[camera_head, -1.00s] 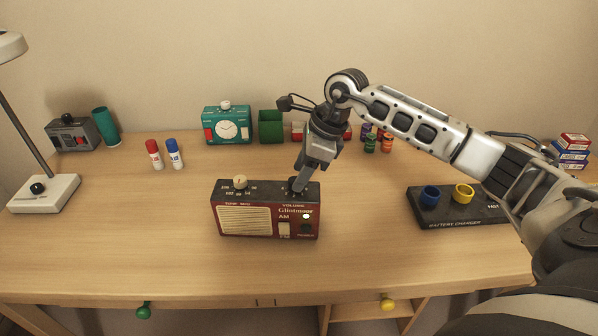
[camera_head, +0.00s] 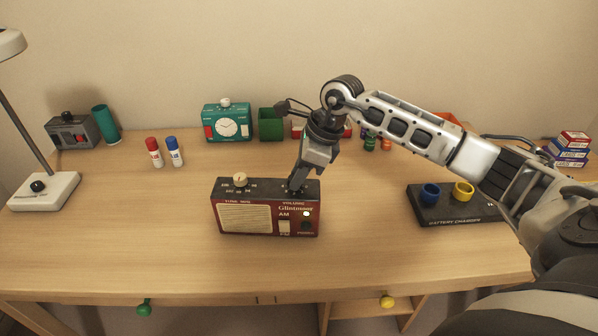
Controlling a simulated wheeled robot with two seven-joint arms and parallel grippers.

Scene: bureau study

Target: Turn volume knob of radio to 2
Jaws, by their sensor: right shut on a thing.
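The red radio (camera_head: 266,208) stands upright on the desk, with a cream speaker grille and a lit lamp on its front. A cream tuning knob (camera_head: 240,179) is on the left of its top. The volume knob is at the right of the top, where my right gripper (camera_head: 296,187) points down and is shut on it. The gripper hides most of the knob, and its setting cannot be read. My left gripper is not in view.
A battery charger (camera_head: 440,212) lies right of the radio under my right arm. A lamp (camera_head: 42,190) is left. The desk front is clear.

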